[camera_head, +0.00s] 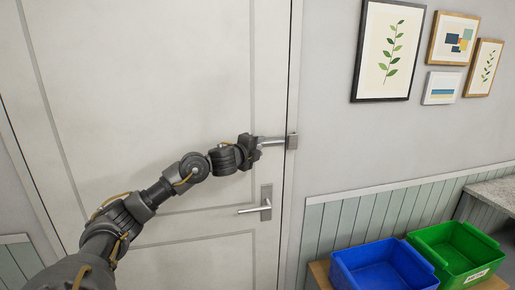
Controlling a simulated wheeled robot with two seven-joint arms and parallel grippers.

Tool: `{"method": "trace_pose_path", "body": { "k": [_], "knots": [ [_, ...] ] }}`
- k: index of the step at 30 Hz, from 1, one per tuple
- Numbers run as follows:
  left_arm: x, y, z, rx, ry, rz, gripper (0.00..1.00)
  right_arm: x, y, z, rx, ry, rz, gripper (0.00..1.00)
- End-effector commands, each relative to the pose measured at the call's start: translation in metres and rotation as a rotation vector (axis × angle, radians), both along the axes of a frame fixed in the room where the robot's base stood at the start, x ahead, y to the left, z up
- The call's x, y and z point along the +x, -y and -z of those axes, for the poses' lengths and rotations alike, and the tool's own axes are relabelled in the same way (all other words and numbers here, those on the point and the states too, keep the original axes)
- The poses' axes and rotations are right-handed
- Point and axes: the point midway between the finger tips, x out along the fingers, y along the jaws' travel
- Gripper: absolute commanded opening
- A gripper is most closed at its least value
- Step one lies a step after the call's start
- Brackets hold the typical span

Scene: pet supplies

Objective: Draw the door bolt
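The white door (150,110) fills the left and middle of the head view and looks closed in its frame. The bolt (272,141) is a grey metal bar near the door's right edge. It reaches across to a small bracket (292,141) on the door frame. My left gripper (257,147) is at the left end of the bolt and covers that end. It seems to touch the bolt, but its fingers are too small and dark to show whether they are shut on it. My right gripper is not in view.
A lever handle (255,210) on a metal plate sits on the door below the bolt. At the lower right, a blue bin (382,270) and a green bin (455,250) stand by the panelled wall. Framed pictures (390,50) hang above. A grey countertop (495,192) is at the right edge.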

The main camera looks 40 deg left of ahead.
Motion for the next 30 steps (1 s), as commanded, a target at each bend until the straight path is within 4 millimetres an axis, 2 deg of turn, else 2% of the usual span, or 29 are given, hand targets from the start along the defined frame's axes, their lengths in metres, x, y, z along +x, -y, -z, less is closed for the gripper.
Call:
{"method": "trace_pose_path", "body": {
  "k": [8,11,21,25,30],
  "knots": [
    [-0.005,0.0,0.0,0.001,0.001,-0.001,0.43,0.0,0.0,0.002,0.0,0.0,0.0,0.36],
    [-0.019,0.001,-0.001,0.003,0.001,0.0,0.43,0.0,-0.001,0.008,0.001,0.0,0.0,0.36],
    [-0.083,0.007,-0.01,0.006,0.001,-0.001,0.43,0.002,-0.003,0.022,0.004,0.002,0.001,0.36],
    [-0.099,0.009,-0.013,0.002,0.001,-0.001,0.43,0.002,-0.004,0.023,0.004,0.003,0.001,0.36],
    [-0.107,0.01,-0.015,0.001,0.0,0.0,0.43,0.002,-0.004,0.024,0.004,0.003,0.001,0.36]
  ]
}}
